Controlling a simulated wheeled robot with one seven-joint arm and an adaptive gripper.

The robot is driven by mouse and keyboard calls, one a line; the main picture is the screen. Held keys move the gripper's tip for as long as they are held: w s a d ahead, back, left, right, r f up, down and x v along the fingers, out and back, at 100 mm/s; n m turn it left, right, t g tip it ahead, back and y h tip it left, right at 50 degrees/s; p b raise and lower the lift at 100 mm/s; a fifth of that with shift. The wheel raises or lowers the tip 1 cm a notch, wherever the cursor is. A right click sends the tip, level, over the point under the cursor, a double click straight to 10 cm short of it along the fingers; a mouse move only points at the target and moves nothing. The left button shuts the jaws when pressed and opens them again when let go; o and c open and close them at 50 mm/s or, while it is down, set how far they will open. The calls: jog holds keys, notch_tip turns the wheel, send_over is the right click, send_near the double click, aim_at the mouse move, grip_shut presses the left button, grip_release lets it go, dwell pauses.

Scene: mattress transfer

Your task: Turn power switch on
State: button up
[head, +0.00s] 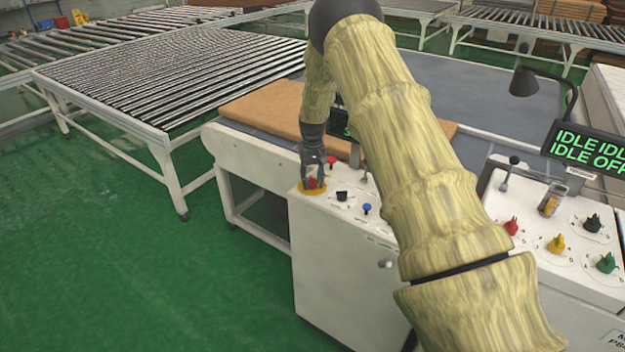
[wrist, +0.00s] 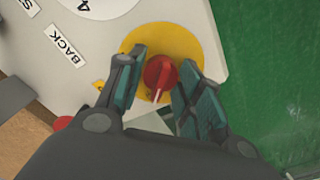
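The power switch is a red rotary knob (wrist: 160,76) on a round yellow plate (wrist: 186,42) at the corner of the white control box. In the head view the red knob (head: 312,182) sits on the yellow plate (head: 305,190) at the box's left corner, partly hidden by my gripper. My gripper (head: 313,178) points down over it. In the wrist view the fingers of my gripper (wrist: 155,97) stand on both sides of the knob, with gaps visible between them and it. A white mark on the knob points toward the bottom of the wrist picture.
The control box (head: 340,250) also carries a black knob (head: 342,196) and a blue knob (head: 367,209) close to the switch. A second panel with several knobs stands at right, beside a display (head: 590,148) reading IDLE and OFF. A brown slab (head: 270,108) lies behind my gripper.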

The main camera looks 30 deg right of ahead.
jog(key=c, duration=0.4)
jog(key=shift+m, duration=0.3)
jog(key=m+b, duration=0.1)
jog(key=m, duration=0.1)
jog(key=shift+m, duration=0.4)
jog(key=m, duration=0.4)
jog(key=shift+b, duration=0.35)
jog(key=m, duration=0.6)
jog(key=shift+r+m, duration=0.1)
jog(key=shift+m, duration=2.1)
